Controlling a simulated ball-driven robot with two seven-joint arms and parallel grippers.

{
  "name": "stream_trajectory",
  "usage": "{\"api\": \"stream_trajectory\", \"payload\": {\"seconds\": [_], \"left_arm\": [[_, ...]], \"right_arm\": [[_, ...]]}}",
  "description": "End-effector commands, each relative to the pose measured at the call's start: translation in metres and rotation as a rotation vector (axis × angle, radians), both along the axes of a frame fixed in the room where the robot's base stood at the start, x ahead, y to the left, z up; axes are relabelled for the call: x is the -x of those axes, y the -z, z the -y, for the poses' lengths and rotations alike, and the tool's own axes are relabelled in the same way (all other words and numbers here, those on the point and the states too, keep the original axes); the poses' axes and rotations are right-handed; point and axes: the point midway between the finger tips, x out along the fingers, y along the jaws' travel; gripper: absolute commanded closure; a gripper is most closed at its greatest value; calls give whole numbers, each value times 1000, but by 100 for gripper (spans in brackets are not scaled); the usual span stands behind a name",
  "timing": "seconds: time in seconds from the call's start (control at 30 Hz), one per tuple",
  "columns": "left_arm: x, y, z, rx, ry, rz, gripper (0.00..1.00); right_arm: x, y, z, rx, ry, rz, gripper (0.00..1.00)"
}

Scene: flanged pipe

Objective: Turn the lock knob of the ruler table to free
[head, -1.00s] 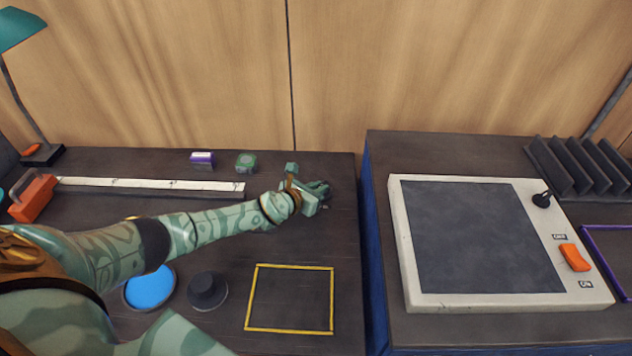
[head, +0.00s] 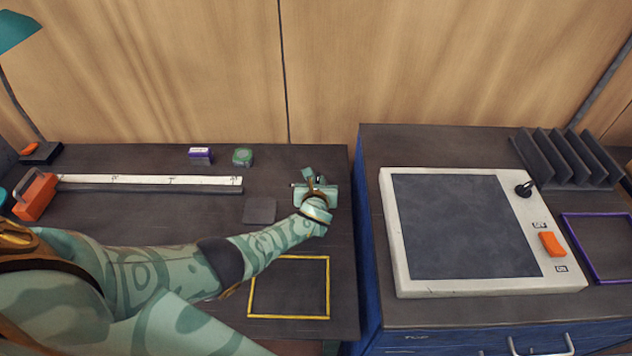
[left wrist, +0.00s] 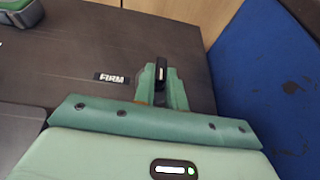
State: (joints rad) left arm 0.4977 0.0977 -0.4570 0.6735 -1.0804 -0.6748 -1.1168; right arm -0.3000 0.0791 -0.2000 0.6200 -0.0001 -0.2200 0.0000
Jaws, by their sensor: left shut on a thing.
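My left gripper (head: 318,182) is over the right end of the dark ruler table (head: 300,237), its fingers pointing away from my body. In the left wrist view, its green fingers (left wrist: 161,85) are closed around a narrow black lock knob (left wrist: 161,72) with a small pale mark. A black label reading "FIRM" (left wrist: 112,78) lies on the table left of the knob. The fingers hide the knob's lower part, and no free label shows. In the head view the knob is mostly hidden by the gripper. My right gripper is not in view.
A purple-white box (head: 200,154), a green block (head: 242,156), a dark square (head: 260,211) and a yellow frame (head: 250,290) are near. A blue cabinet with a light panel (head: 389,225) stands right.

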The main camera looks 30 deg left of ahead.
Motion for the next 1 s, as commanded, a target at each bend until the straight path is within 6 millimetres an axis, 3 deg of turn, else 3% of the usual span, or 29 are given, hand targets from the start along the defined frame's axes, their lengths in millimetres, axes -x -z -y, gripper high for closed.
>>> {"api": "stream_trajectory", "payload": {"seconds": [0.63, 0.67, 0.73, 1.0], "left_arm": [[-1, -1, 1, 1, -55, 1, 100], [-1, -1, 1, 1, -55, 1, 84], [-1, -1, 1, 1, -54, 2, 65], [-1, -1, 1, 0, -53, 1, 65]], "right_arm": [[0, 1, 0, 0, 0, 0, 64], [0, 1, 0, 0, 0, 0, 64], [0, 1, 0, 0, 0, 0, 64], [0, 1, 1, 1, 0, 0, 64]]}}
